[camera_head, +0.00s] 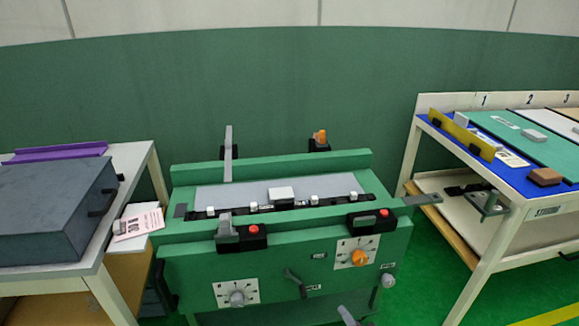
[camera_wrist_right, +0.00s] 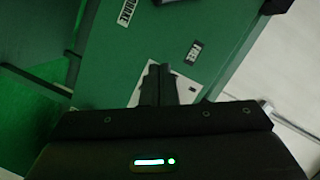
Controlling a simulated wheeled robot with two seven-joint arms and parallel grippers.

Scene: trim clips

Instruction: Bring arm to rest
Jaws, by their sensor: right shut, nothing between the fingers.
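My right gripper (camera_wrist_right: 159,85) shows in the right wrist view. Its two dark fingers are together with nothing between them. The fingertips appear in front of a white plate on a green surface; whether they touch it I cannot tell. In the head view I cannot clearly make out the right gripper. My left gripper is not in view. The green machine (camera_head: 285,245) stands in the middle of the head view, with a grey plate (camera_head: 235,195) on top. A small white block (camera_head: 281,194) sits near the front edge of that plate.
A right table (camera_head: 430,135) holds a blue mat, a yellow rail (camera_head: 461,134) and a brown block (camera_head: 545,176). Green floor (camera_head: 430,270) lies between.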

